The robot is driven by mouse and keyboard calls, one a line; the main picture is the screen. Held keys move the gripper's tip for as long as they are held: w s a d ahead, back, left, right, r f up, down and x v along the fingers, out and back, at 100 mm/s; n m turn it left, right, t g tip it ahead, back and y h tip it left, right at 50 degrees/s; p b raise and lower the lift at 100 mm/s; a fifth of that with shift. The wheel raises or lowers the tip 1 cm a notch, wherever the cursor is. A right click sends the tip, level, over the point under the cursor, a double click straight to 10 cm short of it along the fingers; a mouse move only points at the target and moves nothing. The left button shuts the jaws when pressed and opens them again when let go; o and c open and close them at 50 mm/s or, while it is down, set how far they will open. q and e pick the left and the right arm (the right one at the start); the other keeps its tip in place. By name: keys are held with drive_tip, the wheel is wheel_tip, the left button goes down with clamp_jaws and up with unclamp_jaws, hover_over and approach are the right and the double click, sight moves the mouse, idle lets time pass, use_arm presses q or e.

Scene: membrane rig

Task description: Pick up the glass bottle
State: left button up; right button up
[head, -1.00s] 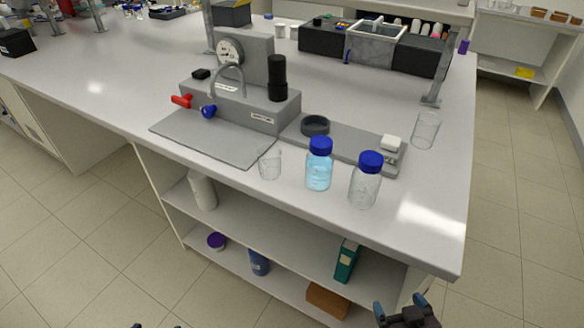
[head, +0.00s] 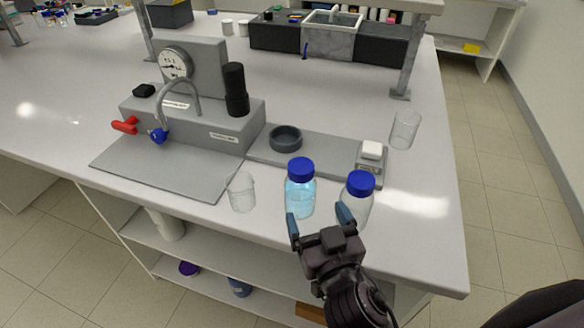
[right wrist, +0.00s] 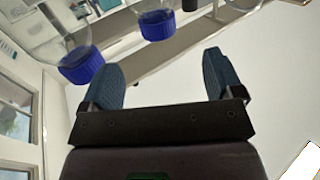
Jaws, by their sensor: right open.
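Two glass bottles with blue caps stand upright near the bench's front edge. One bottle (head: 300,196) holds light blue liquid; the other bottle (head: 358,198) to its right looks clear, its lower part partly hidden by my gripper. My right gripper (head: 318,219) is open and empty, with its fingers pointing toward the bottles from the front edge. In the head view its left finger overlaps the base of the blue bottle and its right finger the clear one. Two blue caps (right wrist: 82,65) show beyond the fingers in the right wrist view, which appears upside down. My left gripper is out of view.
A glass beaker (head: 242,191) stands left of the bottles, and another beaker (head: 405,130) at the right. The right front bench top is clear.

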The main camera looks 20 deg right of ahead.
sight(305, 181)
drive_tip(key=w, duration=0.5)
drive_tip(key=shift+r+p, duration=0.1)
drive_tip(key=shift+p, duration=0.3)
drive_tip(key=shift+w, duration=0.75)
drive_tip(key=shift+w+d+p, duration=0.1)
drive_tip(key=shift+w+p, duration=0.2)
drive_tip(key=shift+w, duration=0.2)
drive_tip(key=w, duration=0.3)
drive_tip(key=shift+d+p, duration=0.15)
drive_tip(key=shift+p, duration=0.2)
drive_tip(key=shift+w, duration=0.6)
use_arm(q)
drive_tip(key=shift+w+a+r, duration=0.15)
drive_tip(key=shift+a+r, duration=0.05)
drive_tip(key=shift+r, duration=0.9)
